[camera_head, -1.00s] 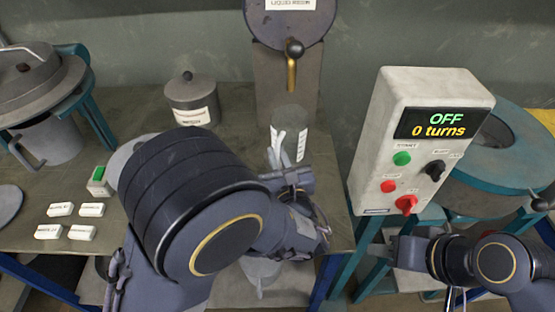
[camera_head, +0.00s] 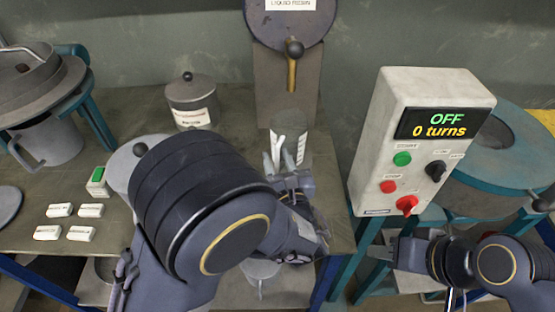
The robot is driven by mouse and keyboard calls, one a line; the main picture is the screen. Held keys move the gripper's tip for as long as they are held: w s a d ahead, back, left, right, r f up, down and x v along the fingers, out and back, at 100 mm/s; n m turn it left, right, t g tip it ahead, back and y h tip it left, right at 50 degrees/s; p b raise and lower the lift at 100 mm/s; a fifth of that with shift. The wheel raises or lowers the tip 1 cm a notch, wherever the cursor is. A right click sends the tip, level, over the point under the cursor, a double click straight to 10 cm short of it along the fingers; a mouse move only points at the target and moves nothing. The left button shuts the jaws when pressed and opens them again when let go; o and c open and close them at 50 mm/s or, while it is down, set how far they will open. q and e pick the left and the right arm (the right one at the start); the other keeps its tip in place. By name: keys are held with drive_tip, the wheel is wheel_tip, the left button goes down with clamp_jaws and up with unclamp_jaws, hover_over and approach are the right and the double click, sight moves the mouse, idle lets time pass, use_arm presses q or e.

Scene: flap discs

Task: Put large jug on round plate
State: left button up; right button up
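A large grey jug (camera_head: 52,143) with a side handle stands at the left, under a lidded pot. A round grey plate (camera_head: 124,163) lies beside a small green display, partly hidden by my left arm. My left gripper (camera_head: 274,160) is at the table's centre right, just in front of a dark grey vessel with a white label (camera_head: 301,147) under the resin tank. I cannot tell whether it touches that vessel or how far its fingers are apart. My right gripper (camera_head: 384,251) is at the lower right, below the control box, away from the jug and plate.
A lidded canister (camera_head: 190,100) stands at the back. The resin tank (camera_head: 288,22) with its tap is behind my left gripper. Several white labelled blocks (camera_head: 60,210) lie at the left. A control box (camera_head: 415,140) reading OFF and a teal machine (camera_head: 500,165) are at the right.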

use_arm(q)
drive_tip(key=b+v, duration=0.1)
drive_tip(key=v, duration=1.1)
drive_tip(key=shift+r, duration=0.1)
drive_tip(key=shift+s, duration=0.1)
